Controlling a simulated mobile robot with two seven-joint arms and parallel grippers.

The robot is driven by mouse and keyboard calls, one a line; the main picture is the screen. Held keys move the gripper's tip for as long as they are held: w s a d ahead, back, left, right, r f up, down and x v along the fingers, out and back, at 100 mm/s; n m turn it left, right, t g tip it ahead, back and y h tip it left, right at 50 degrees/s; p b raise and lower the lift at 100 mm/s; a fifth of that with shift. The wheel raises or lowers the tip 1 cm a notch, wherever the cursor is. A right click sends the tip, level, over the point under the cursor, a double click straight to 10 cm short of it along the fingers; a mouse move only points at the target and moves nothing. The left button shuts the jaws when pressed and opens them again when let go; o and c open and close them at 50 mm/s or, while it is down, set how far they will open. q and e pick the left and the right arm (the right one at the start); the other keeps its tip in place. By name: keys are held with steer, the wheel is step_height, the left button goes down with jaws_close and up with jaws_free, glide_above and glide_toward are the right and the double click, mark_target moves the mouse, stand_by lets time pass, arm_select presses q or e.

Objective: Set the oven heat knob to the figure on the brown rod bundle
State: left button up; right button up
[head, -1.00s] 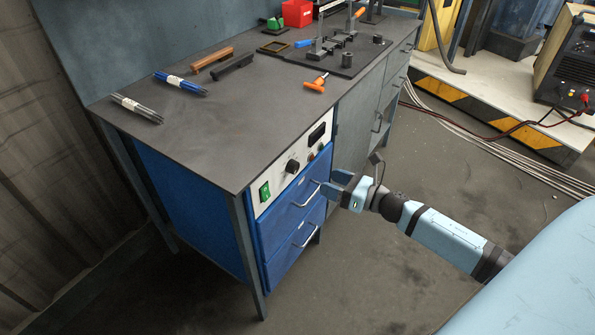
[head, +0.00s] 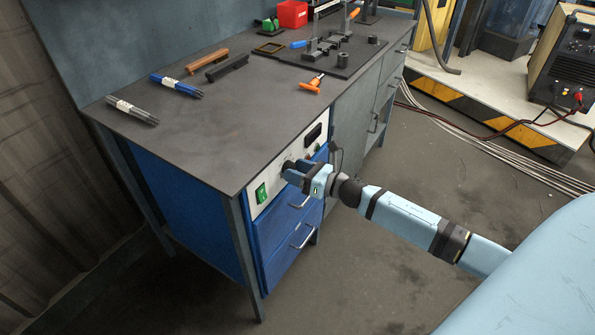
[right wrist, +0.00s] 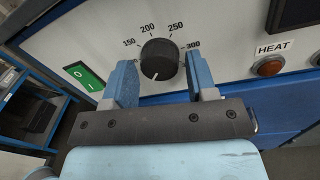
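The oven heat knob (right wrist: 160,59) is black and round, on the white panel (right wrist: 230,50), with figures 150, 200, 250 and 300 around it. Its white mark points down and slightly left. My right gripper (right wrist: 161,82) is open, with one blue finger on each side of the knob; I cannot tell whether they touch it. In the head view my right gripper (head: 290,170) hides most of the knob. A brown bar (head: 207,61) lies on the bench; no figure is readable on it. Grey (head: 132,110) and blue (head: 176,86) rod bundles carry white labels, too small to read. My left gripper is out of view.
Blue drawers with handles (head: 302,236) are below the panel. The bench top (head: 215,125) overhangs it. The floor in front is clear.

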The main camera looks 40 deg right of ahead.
steer(key=c, duration=0.6)
